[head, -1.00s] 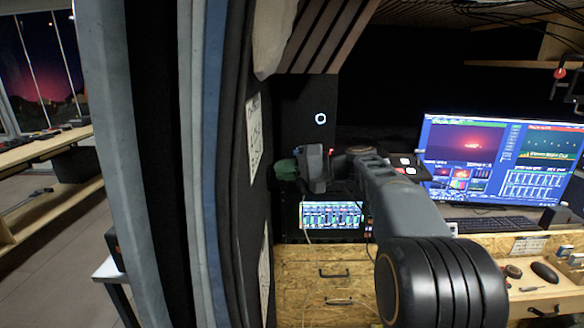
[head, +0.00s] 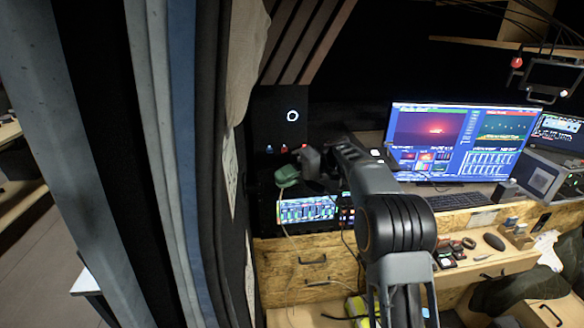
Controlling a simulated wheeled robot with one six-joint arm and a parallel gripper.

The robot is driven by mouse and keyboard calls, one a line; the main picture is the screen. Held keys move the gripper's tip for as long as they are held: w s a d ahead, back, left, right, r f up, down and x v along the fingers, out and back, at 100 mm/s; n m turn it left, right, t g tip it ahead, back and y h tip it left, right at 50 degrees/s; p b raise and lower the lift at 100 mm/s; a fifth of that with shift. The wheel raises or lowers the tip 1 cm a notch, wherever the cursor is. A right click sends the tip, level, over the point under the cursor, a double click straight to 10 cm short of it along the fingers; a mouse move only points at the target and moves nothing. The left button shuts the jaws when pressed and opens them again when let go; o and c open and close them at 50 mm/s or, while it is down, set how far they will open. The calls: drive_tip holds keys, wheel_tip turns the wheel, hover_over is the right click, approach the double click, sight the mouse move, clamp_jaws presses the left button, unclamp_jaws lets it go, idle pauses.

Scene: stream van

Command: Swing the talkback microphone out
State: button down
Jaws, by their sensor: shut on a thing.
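The talkback microphone appears to be the piece with a rounded green head (head: 286,174), low in front of the dark back panel and just above a small lit screen. My gripper (head: 306,168) reaches in from the right at the end of my grey and black arm. It is shut at the microphone, right beside the green head. The fingertips and the exact point of contact are too small and partly hidden to make out. The microphone's boom and its mount do not show clearly.
A small mixer-like screen (head: 306,211) sits under the microphone. A large monitor (head: 455,143) stands right, with a keyboard (head: 455,201) before it. Wooden drawers (head: 300,262) lie below. A striped curtain (head: 180,150) fills the left, close to the microphone. A hanging frame (head: 548,75) is upper right.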

idle(0.3)
drive_tip(key=c, duration=1.2)
unclamp_jaws()
drive_tip(key=shift+c, duration=0.2)
drive_tip(key=shift+d+f, duration=0.1)
